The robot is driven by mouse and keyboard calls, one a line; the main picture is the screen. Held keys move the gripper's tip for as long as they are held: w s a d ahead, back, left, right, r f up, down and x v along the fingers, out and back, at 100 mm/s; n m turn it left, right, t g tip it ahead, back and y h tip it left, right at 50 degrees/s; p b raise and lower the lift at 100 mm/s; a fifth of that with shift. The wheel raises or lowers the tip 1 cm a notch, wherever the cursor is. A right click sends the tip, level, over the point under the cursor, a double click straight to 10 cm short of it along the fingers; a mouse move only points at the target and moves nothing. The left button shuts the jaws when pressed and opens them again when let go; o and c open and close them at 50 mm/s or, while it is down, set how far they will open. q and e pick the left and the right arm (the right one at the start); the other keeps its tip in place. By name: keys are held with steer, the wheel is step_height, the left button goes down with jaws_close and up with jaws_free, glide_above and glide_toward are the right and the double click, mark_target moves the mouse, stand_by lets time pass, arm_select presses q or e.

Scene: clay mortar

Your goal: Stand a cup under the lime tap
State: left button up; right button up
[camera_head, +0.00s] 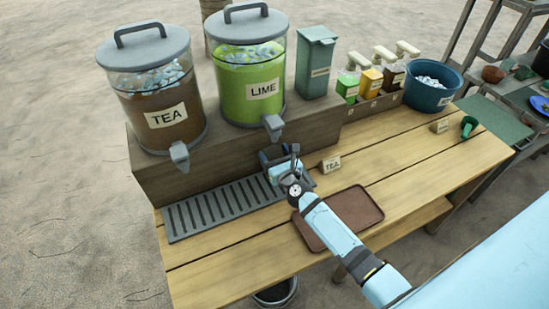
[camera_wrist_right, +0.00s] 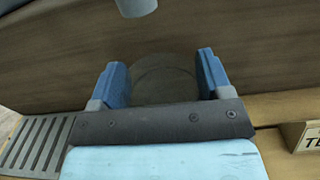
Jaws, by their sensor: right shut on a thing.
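The lime dispenser (camera_head: 250,80) is a clear tank of green drink with a grey lid. Its grey lime tap (camera_head: 272,126) points down at the front, and a tap end (camera_wrist_right: 137,7) shows at the top of the wrist view. My right gripper (camera_head: 278,158) is just below the lime tap, over the right end of the drip grate. In the wrist view its blue fingers (camera_wrist_right: 163,78) are apart around a faint, see-through round cup (camera_wrist_right: 165,72). The cup's base is hidden, so I cannot tell whether it touches the grate. My left gripper is out of view.
The tea dispenser (camera_head: 155,90) stands left of the lime one on a wooden step. The drip grate (camera_head: 215,208) lies in front. A TEA sign (camera_head: 331,165) and a brown tray (camera_head: 345,215) are to the right. Syrup bottles and a blue tub (camera_head: 430,88) stand farther back.

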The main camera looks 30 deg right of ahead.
steer(key=shift+f, duration=0.6)
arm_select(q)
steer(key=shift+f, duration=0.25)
arm_select(e)
steer(key=shift+r, duration=0.1)
steer(key=shift+f+b, duration=0.3)
steer(key=shift+b, duration=0.05)
steer(key=o, duration=1.2)
steer(key=shift+r, duration=0.1)
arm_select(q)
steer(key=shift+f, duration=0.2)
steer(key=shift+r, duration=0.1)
arm_select(e)
steer(key=shift+r, duration=0.1)
